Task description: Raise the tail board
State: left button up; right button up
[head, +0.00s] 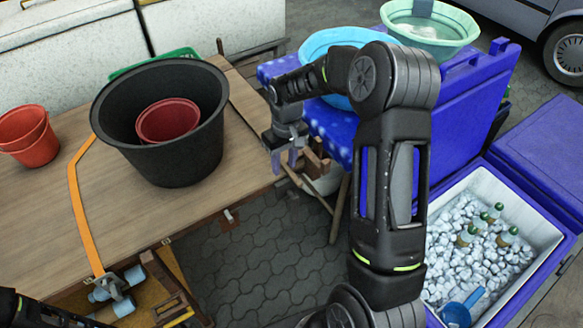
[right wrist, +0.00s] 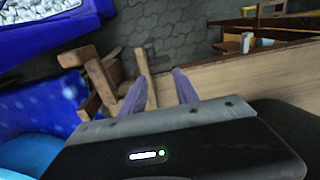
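A flat wooden bed or table top (head: 70,240) fills the left of the head view. Its right end is a board edge (head: 252,112) that may be the tail board; I cannot tell its hinge line. My right gripper (head: 284,158) points down just beyond that end, beside brown wooden pieces (head: 318,163). In the right wrist view its two purple fingers (right wrist: 160,88) are apart, with nothing clearly held. The wooden edge (right wrist: 245,72) passes by the right finger; contact cannot be told.
A black tub (head: 185,165) with a red pot (head: 167,120) inside stands on the wood, with red pots (head: 28,140) at left. An orange strap (head: 80,205) lies along it. A blue cooler with ice (head: 480,255) and blue crates stand right. Open paving (head: 265,260) lies between.

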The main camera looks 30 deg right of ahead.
aim_at(292, 174)
jog(key=d+r, duration=0.2)
jog(key=r, duration=0.1)
jog(key=shift+d+h, duration=0.3)
jog(key=shift+d, duration=0.05)
jog(key=shift+f, duration=0.15)
jog(key=shift+f+p, duration=0.65)
jog(key=shift+f, duration=3.2)
jog(key=shift+c, duration=0.5)
grip_shut()
